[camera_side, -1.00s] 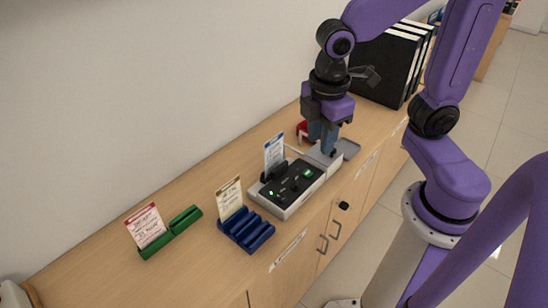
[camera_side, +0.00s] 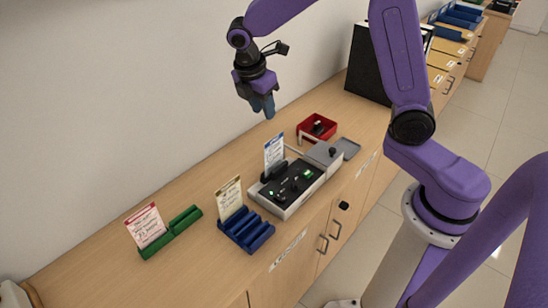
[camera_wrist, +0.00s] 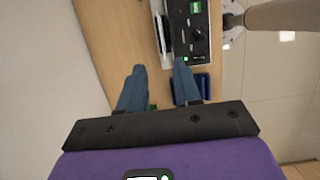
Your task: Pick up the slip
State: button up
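A white slip with a blue heading (camera_side: 274,151) stands upright at the back of a grey machine with a black top panel (camera_side: 293,185). Its thin edge (camera_wrist: 164,32) shows in the wrist view. A yellow-edged slip (camera_side: 229,198) stands in a slotted blue holder (camera_side: 247,230). A red-edged slip (camera_side: 146,225) stands in a green holder (camera_side: 184,219). My gripper (camera_side: 263,108) hangs in the air above the counter, behind and above the machine. In the wrist view my gripper (camera_wrist: 159,68) has its fingers apart with nothing between them.
A red tray (camera_side: 317,126) with a small dark item sits behind the machine. A black knob (camera_side: 333,152) stands on the machine's grey right end. Black binders (camera_side: 368,65) stand at the far right. The wall runs close along the counter's back. The wooden counter (camera_side: 105,240) has bare areas.

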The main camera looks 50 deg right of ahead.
aim_at(275, 146)
jog(key=x, duration=1.6)
jog(key=shift+s+f, duration=0.1)
jog(key=shift+s, duration=0.05)
grip_shut()
